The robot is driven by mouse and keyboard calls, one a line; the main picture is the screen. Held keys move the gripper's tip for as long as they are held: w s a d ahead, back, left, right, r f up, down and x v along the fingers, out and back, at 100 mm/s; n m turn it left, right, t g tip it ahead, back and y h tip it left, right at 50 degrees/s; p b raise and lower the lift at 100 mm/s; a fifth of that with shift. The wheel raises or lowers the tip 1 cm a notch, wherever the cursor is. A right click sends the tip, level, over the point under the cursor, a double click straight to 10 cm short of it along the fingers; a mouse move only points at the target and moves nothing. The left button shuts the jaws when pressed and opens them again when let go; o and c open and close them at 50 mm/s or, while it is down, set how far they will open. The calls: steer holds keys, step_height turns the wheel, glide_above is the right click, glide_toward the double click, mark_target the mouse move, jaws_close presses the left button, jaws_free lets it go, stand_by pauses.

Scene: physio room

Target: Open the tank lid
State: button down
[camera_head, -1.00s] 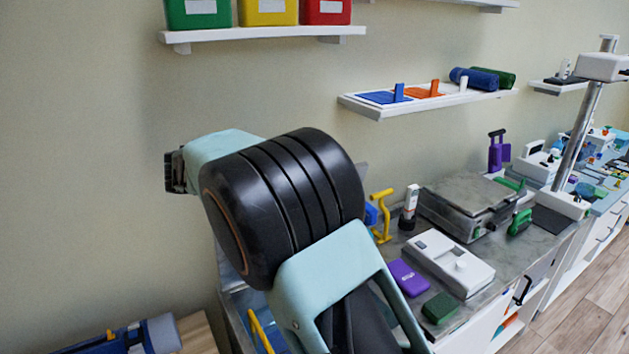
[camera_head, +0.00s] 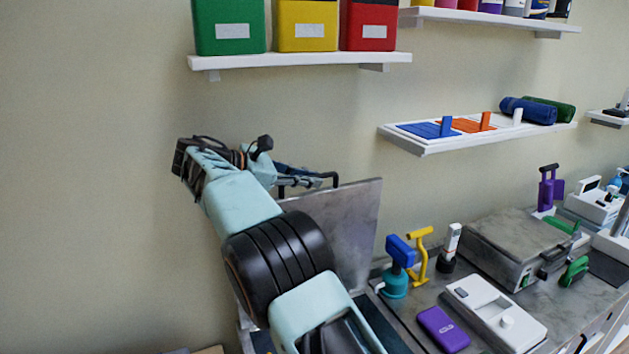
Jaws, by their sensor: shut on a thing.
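The tank lid (camera_head: 358,228) is a grey metal panel. It stands raised, close to upright, behind the left end of the counter, near the wall. A black bar handle shows at its upper left edge. My gripper (camera_head: 318,181) is at that edge and is shut on the handle; the exact contact of the fingers is small and partly hidden. The open tank (camera_head: 378,325) shows a dark interior below the lid. My arm hides most of the tank and the lid's left part.
A blue-topped teal bottle (camera_head: 397,270), a yellow stand (camera_head: 421,255) and a white device (camera_head: 452,245) stand right of the lid. A purple box (camera_head: 442,330) and a second closed grey-lidded unit (camera_head: 515,243) are further right. Shelves (camera_head: 300,60) hang above.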

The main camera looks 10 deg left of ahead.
steer(key=shift+w+a+f, duration=0.2)
steer(key=shift+w, duration=0.05)
stand_by(0.3)
steer(key=c, duration=2.3)
jaws_free()
steer(key=shift+w, duration=0.1)
steer(key=shift+a+r, duration=0.1)
steer(key=shift+v, duration=3.7)
